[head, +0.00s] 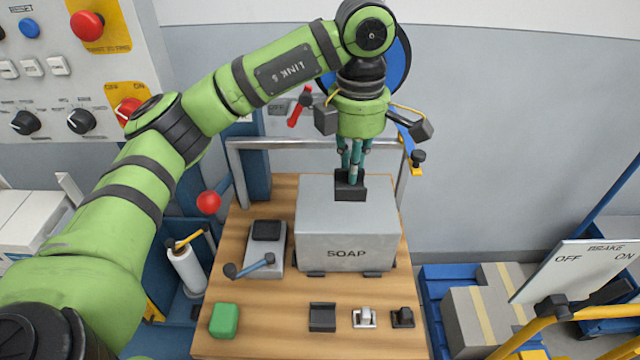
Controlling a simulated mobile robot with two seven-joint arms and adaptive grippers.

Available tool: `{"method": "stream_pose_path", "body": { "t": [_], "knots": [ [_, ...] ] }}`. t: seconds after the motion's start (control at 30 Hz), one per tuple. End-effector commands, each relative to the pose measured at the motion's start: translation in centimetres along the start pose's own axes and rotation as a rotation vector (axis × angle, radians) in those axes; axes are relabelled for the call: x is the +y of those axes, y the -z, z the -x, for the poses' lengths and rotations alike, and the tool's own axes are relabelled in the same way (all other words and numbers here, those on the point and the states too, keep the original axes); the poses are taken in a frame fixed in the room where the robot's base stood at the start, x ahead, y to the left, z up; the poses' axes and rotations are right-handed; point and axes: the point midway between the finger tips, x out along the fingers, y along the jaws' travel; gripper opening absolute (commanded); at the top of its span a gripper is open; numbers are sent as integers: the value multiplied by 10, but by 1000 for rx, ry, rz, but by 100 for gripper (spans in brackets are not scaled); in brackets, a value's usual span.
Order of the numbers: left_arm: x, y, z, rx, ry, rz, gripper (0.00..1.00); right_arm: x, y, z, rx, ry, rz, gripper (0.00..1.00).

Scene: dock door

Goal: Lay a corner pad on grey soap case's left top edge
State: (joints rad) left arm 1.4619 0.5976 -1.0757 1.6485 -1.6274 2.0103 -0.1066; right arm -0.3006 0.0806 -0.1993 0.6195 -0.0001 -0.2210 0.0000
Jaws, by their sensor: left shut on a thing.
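The grey soap case (347,255), marked SOAP, stands on the wooden table top. My left gripper (351,168) points down over the case's top and is shut on a dark corner pad (349,187). The held pad shows in front of the case's top face, around the middle of its width. I cannot tell whether it touches the case. Another dark corner pad (322,318) lies on the table in front of the case. My right gripper is not in view.
A metal buckle (364,318) and a small black piece (402,318) lie at the table's front. A green block (224,320) and a grey device with a blue-handled lever (265,248) are left of them. A metal frame (235,165) stands behind the case.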

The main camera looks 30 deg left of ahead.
Motion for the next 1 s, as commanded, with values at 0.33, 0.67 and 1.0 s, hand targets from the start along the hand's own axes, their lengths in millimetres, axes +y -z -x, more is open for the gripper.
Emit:
{"method": "stream_pose_path", "body": {
  "t": [0.33,0.67,1.0],
  "knots": [
    [57,52,-46,2,5,7,0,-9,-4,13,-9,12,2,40],
    [72,65,-70,5,5,2,0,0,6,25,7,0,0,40],
    [73,64,-98,1,-1,2,0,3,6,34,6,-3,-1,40]
  ]
}}
